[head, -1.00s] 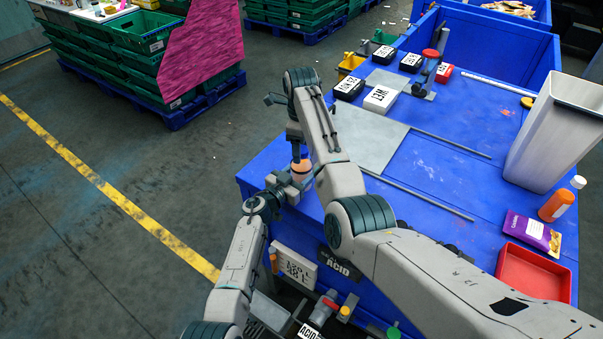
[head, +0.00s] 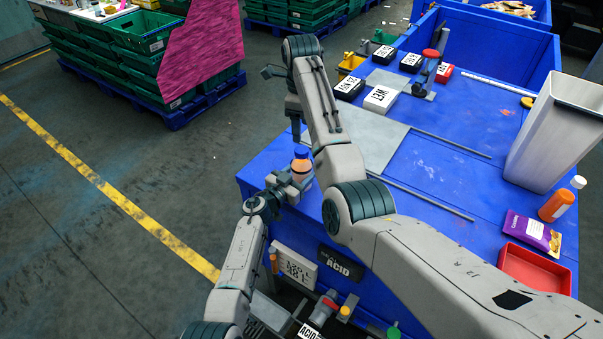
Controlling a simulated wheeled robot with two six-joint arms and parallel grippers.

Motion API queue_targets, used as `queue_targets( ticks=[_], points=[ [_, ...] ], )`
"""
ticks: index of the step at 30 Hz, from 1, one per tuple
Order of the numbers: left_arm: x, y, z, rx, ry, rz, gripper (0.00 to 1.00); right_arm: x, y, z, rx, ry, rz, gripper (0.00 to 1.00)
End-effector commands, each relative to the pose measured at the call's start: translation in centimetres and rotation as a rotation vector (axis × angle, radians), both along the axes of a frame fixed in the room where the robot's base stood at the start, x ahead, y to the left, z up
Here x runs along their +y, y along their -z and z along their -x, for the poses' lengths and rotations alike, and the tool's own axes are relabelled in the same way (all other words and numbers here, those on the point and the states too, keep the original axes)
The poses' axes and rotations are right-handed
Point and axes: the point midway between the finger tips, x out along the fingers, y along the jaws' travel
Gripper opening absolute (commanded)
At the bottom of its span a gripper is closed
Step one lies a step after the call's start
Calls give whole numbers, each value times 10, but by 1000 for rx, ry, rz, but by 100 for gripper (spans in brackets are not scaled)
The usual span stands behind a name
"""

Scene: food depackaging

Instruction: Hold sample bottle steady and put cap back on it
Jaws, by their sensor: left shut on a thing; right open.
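The sample bottle (head: 301,168), with a pale orange body, stands upright near the front left corner of the blue table (head: 440,165). A blue cap (head: 301,153) sits on its top; whether it is fully seated is too small to tell. My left gripper (head: 294,182) is shut on the bottle from the lower left. My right gripper (head: 296,138) points down just above the cap, open and apart from it. Its fingertips are small and partly hard to make out.
A grey plate (head: 370,145) and metal rails lie right of the bottle. Black and white labelled boxes (head: 380,99) stand behind. A tall white bin (head: 553,135), an orange bottle (head: 556,206), a purple packet (head: 532,232) and a red tray (head: 535,270) are at right.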

Motion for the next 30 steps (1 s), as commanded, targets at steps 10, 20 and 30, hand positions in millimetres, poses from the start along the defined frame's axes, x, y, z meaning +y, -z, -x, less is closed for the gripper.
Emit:
queue_targets(
  ticks=[10,20,30],
  points=[
    [0,1,0,1,0,-1,80,0,0,0,0,0,0,60],
    [4,2,5,1,-1,0,80,0,2,0,0,0,0,60],
    [42,3,52,1,-2,-3,80,0,5,0,0,0,0,60]
  ],
)
